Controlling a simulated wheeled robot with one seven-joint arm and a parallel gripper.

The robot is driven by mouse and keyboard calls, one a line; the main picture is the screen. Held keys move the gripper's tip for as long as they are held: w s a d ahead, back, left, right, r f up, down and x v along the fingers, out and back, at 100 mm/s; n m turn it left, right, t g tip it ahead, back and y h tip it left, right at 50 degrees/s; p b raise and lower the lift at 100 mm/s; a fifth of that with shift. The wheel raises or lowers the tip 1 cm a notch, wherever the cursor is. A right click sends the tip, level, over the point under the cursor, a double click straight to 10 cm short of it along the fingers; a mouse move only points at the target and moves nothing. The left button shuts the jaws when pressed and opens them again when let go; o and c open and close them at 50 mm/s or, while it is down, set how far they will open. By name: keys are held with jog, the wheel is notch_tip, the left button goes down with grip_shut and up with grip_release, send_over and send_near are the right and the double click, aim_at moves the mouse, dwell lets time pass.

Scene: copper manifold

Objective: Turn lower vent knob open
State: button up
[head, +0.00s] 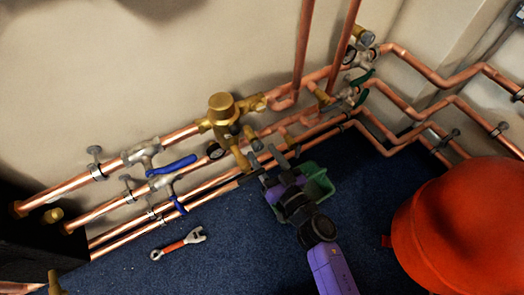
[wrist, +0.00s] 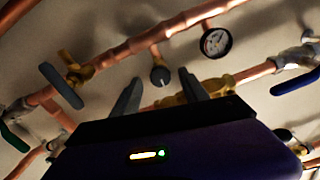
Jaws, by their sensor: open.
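A small dark round knob (wrist: 160,76) with a pale mark on its face hangs on a short brass stem under a copper pipe in the wrist view. It looks like the lower vent knob, though I cannot be sure. My gripper (head: 261,160) is open in the head view, up at the pipes beside the brass fittings (head: 240,158). In the wrist view its two grey fingers stand apart, one on each side of the knob in the picture. I cannot tell whether they touch it. In the head view I cannot make out the knob clearly near my fingers.
A pressure gauge (wrist: 216,42) and a grey-handled brass valve (wrist: 72,72) flank the knob. Blue-handled valves (head: 170,165) lie left along the pipes.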

jog(key=shift+x, duration=0.95)
jog(key=shift+c, duration=0.2)
grip_shut()
